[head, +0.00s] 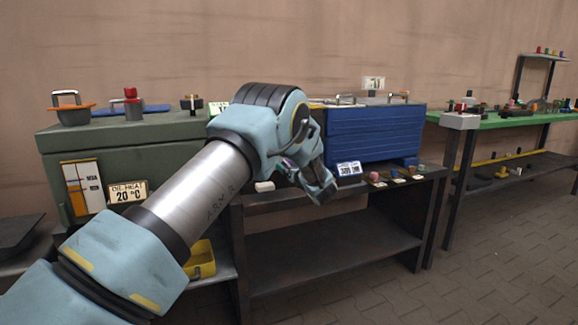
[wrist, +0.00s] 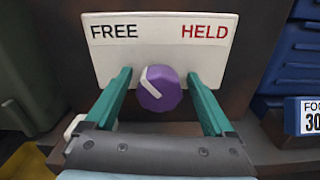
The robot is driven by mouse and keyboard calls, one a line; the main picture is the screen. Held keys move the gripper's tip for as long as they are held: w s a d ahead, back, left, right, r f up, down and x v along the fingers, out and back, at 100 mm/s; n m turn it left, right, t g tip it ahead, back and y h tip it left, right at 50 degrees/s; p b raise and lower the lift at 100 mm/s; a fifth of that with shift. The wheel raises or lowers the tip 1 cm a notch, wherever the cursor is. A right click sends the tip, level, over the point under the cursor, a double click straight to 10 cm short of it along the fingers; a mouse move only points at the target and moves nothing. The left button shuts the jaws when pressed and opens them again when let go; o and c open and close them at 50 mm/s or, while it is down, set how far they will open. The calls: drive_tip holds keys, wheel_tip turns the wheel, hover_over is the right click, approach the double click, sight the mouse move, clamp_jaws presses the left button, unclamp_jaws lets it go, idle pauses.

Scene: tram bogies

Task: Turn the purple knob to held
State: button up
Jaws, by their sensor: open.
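The purple knob (wrist: 163,92) sits on a white plate (wrist: 160,30) marked FREE on the left and HELD on the right. Its white pointer line slants to the upper left, toward FREE. My gripper (wrist: 158,76) is open, with one green finger on each side of the knob and a visible gap on both sides. In the head view my gripper (head: 318,188) is over the dark bench, in front of the gap between the green cabinet and the blue box. The knob and its plate are mostly hidden there by my arm.
The blue box (head: 375,135) stands close on the right, with a number label (head: 349,168). The green cabinet (head: 120,150) with an oil heat sign (head: 128,192) is on the left. Small coloured items lie on the bench (head: 340,190). A yellow bin (head: 202,262) sits below.

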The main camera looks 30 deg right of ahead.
drive_tip(key=shift+c, duration=0.2)
drive_tip(key=c, duration=1.3)
drive_tip(key=shift+m+b, duration=0.3)
drive_tip(key=shift+b, duration=0.05)
drive_tip(key=m+b, duration=0.2)
drive_tip(key=shift+f+m, duration=0.15)
drive_tip(key=shift+m, duration=0.25)
drive_tip(key=m+b, duration=0.1)
drive_tip(key=m, duration=0.3)
drive_tip(key=shift+d, duration=0.15)
drive_tip(key=m, duration=0.5)
drive_tip(key=shift+d+m, duration=0.1)
drive_tip(key=shift+m, duration=1.7)
